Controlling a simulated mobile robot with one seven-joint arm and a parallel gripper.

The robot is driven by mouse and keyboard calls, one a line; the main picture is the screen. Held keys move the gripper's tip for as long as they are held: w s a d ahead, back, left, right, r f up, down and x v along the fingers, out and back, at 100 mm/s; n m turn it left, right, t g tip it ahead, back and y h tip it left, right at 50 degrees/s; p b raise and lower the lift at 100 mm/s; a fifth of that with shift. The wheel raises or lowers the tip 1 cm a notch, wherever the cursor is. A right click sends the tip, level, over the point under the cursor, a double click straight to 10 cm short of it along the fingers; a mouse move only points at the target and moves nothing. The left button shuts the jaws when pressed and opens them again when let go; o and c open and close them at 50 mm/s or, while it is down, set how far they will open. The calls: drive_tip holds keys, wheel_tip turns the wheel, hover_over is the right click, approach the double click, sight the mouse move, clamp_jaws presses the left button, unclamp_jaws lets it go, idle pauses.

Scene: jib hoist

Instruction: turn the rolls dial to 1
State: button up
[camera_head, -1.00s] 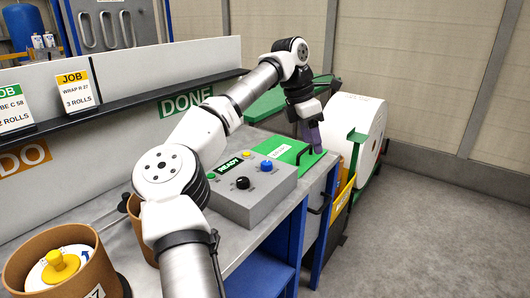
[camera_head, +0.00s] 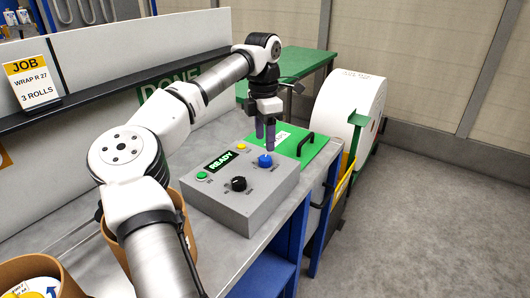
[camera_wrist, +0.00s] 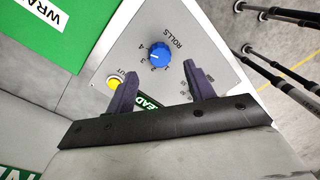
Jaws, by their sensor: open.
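The blue rolls dial (camera_head: 265,161) stands on the sloped top of the grey control box (camera_head: 250,212), near its far right corner. In the wrist view the dial (camera_wrist: 159,54) has a pale pointer line and the word ROLLS beside it. Small numbers ring it, but I cannot tell surely which one the line marks. My gripper (camera_head: 265,136) points down above the dial. In the wrist view its two fingers (camera_wrist: 161,84) are open and apart, with the dial showing beyond the gap between them. Nothing is held.
The box also carries a black knob (camera_head: 238,184), a green button (camera_head: 202,175), a yellow button (camera_head: 241,147) and a READY display (camera_head: 222,160). A green plate with a black handle (camera_head: 305,144) lies just behind. A white roll machine (camera_head: 352,98) stands beyond the bench.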

sight(265, 158)
drive_tip(key=shift+s+f+p, duration=0.15)
drive_tip(key=shift+f+p, duration=0.15)
drive_tip(key=shift+f, duration=2.45)
drive_tip(key=c, duration=1)
drive_tip(key=shift+o, duration=0.2)
